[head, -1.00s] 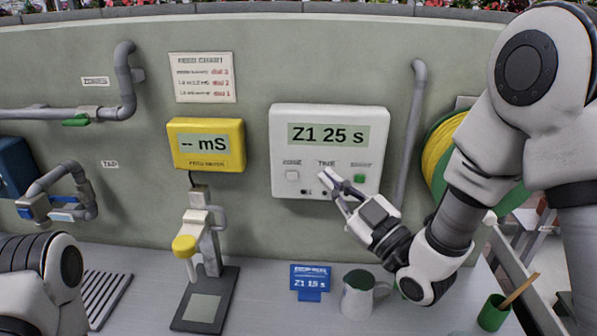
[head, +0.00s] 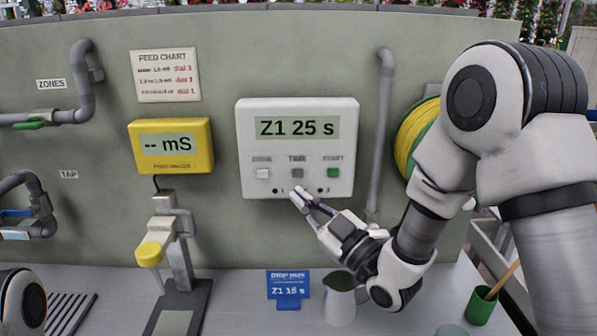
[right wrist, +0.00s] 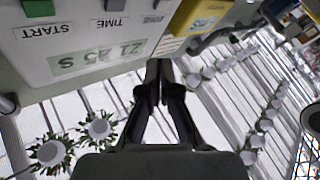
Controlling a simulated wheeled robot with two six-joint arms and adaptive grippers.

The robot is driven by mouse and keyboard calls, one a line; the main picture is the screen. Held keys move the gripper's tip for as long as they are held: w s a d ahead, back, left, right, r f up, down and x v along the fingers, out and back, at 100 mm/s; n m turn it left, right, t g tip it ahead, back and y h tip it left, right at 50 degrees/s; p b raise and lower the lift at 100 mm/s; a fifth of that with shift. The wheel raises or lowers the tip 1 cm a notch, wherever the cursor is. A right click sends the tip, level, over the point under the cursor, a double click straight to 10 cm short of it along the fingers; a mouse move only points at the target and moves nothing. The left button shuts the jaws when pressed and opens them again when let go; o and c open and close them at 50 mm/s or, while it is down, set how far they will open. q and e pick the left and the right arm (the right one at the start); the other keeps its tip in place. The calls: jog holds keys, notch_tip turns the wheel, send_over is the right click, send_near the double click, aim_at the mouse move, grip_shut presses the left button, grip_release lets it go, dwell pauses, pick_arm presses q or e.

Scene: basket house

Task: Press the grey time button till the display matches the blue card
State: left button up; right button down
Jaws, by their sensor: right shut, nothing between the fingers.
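The white control box (head: 345,110) on the wall has a display (head: 297,128) reading "Z1 25 s". Its grey time button (head: 297,173) sits between a white button (head: 263,173) and a green start button (head: 333,172). The blue card (head: 288,283) stands on the bench below and reads "Z1 15 s". My right gripper (head: 299,196) is shut and empty, its fingertips just below the grey button in the head view. The right wrist view shows the shut fingers (right wrist: 155,85) beside the box, which appears upside down. My left gripper is out of view.
A yellow meter (head: 171,147) and a feed chart (head: 166,75) are on the wall at left. A metal jug (head: 340,300) stands beside the card, partly under my right arm. A green cup (head: 480,307) stands at right.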

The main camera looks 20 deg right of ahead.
aim_at(298, 173)
jog(key=w+d, duration=0.1)
jog(key=w, duration=0.5)
jog(key=shift+w+d, duration=0.25)
jog(key=shift+d, duration=0.1)
jog(key=shift+f+p, duration=0.1)
jog(key=shift+p, duration=0.2)
dwell(0.7)
jog(key=shift+w+d, duration=0.15)
jog(key=shift+w, duration=0.25)
jog(key=shift+w+d+b, duration=0.1)
jog(key=shift+w+b, duration=0.25)
dwell(0.5)
jog(key=shift+s+a+b, duration=0.25)
jog(key=shift+s+b, duration=0.15)
jog(key=shift+s, duration=0.4)
